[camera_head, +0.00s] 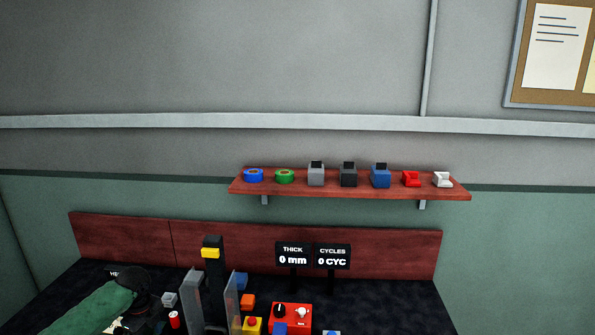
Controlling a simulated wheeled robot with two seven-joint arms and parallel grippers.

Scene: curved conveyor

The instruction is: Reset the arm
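My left arm comes in at the lower left, a green link ending in a dark wrist and gripper (152,306). My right arm and gripper are not in view.
A wall shelf (330,190) holds several small items.

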